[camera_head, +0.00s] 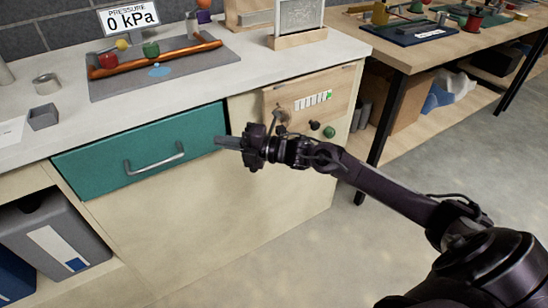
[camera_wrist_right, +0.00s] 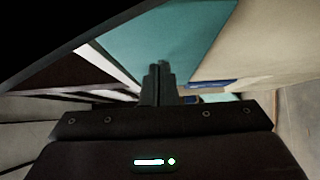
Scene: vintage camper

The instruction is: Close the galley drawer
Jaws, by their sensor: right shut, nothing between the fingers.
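The galley drawer has a teal front (camera_head: 118,150) with a metal bar handle (camera_head: 155,162), set under the pale counter. I cannot tell whether its front is flush with the cabinet or slightly out. My right gripper (camera_head: 222,141) is shut and empty, its fingers pointing left at the drawer front's right end, right of the handle. In the right wrist view the shut fingertips (camera_wrist_right: 159,70) appear before the teal front (camera_wrist_right: 165,38); whether they touch it is unclear. My left gripper is not in view.
The counter (camera_head: 262,62) carries a grey mat (camera_head: 112,92) with a copper pipe (camera_head: 150,58), and a small grey box (camera_head: 43,117). A wooden panel (camera_head: 345,83) with knobs is right of the drawer. A grey bin (camera_head: 50,235) stands at lower left. Floor is clear on the right.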

